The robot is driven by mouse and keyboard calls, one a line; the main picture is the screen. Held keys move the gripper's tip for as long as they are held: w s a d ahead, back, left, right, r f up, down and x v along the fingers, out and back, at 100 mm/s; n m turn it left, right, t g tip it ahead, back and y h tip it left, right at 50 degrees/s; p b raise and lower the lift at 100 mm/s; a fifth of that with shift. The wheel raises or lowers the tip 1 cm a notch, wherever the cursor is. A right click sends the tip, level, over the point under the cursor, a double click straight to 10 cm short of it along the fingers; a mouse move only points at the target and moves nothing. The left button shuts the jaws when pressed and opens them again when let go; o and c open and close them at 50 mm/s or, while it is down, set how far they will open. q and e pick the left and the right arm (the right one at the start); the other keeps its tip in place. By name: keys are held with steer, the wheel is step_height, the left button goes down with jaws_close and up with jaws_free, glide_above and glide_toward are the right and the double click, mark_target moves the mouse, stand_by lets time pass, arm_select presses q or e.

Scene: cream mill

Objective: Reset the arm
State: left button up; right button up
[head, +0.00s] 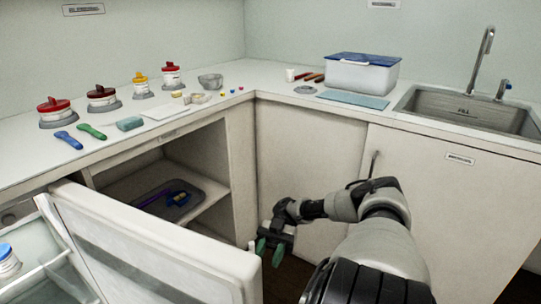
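My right arm reaches in from the bottom right of the head view, bent at the elbow. Its gripper (269,250) hangs low in front of the corner cupboards, near the free edge of the open white door (165,255). Its two green fingertips stand apart with nothing visible between them. I cannot tell whether it touches the door. My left arm and gripper are not in view.
The open cupboard holds a dark tray (200,204) on a shelf. The counter above carries several red- and yellow-topped jars, a blue-lidded box (362,73) and a sink (468,108). A cupboard handle (374,163) is close to my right arm.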

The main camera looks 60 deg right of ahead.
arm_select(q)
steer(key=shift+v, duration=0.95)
arm_select(e)
steer(key=shift+w+d, duration=0.15)
steer(key=shift+d, duration=0.95)
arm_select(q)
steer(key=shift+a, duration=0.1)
